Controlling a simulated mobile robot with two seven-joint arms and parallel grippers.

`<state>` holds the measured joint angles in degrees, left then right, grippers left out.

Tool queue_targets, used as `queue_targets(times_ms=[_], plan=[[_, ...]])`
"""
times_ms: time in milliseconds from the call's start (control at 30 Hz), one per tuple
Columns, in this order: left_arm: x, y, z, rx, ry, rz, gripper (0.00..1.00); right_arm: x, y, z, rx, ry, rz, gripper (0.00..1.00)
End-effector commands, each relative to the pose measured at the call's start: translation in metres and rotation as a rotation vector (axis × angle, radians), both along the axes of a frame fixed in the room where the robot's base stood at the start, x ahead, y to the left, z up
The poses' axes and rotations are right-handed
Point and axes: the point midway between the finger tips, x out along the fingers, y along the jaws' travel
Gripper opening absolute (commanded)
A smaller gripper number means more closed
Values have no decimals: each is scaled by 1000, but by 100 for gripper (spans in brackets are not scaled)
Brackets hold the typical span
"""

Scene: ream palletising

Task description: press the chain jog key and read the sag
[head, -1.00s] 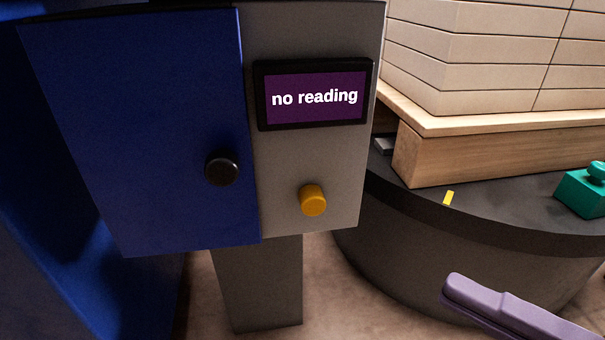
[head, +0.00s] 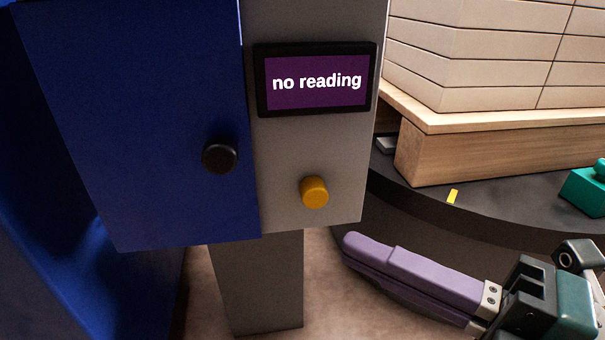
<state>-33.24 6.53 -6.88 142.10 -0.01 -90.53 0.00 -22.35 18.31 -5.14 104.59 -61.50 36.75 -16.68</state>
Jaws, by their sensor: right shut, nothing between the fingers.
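A yellow-orange round key (head: 314,192) sticks out from the grey panel (head: 290,150) of a box on a post. Above it, a dark-framed display (head: 316,80) with a purple screen reads "no reading". My right gripper (head: 352,243) comes in from the lower right. Its purple fingers are shut with nothing between them. The fingertips are below and a little to the right of the key, apart from it. My left gripper is out of view.
A blue door (head: 140,130) with a black knob (head: 220,157) covers the box's left part. At right, a dark round platform (head: 420,200) bears a wooden pallet (head: 470,150) with stacked pale reams (head: 470,60). A teal object (head: 585,190) and a yellow mark (head: 453,196) are on the platform.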

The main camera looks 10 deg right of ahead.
Motion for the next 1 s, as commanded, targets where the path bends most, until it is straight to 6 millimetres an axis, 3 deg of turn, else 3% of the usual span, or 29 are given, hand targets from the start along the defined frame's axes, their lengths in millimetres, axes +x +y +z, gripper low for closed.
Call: queue_targets(times_ms=[67,300,833,1000], plan=[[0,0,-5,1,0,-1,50,12,12,-1,1,-4,1,0],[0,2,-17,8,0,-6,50,44,12,-2,-1,-1,0,0],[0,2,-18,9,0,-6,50,54,12,0,0,1,0,0],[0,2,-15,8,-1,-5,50,69,12,1,-1,0,-1,0]])
